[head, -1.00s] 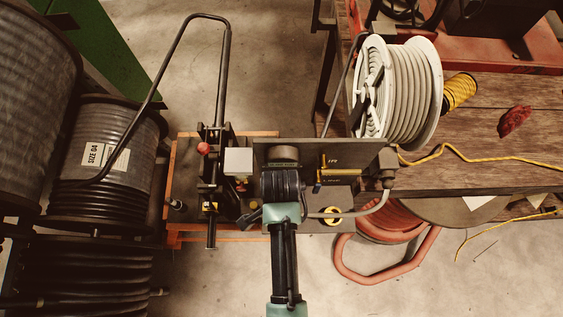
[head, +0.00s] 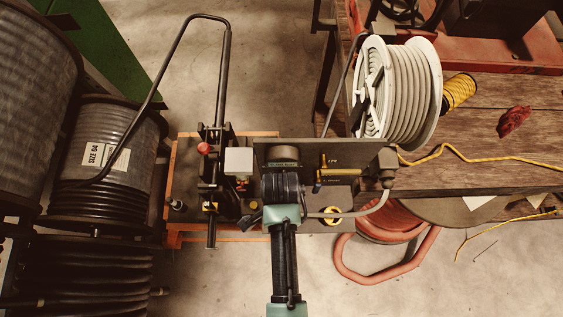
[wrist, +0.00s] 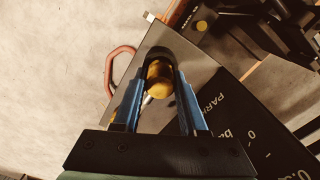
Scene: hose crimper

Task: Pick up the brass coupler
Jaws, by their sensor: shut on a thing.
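The brass coupler (wrist: 159,79) shows in the wrist view as a rounded, brass-coloured piece between the two blue fingers of my gripper (wrist: 164,66). The gripper is shut on it. Part of the coupler is hidden by the fingers and by shadow.
A dark panel (head: 350,153) with a brass valve (head: 322,172) stands beside my arm. A long-handled press (head: 205,185) with a red knob stands left, beside dark hose reels (head: 130,135). A white hose reel (head: 427,95) sits on the wooden bench.

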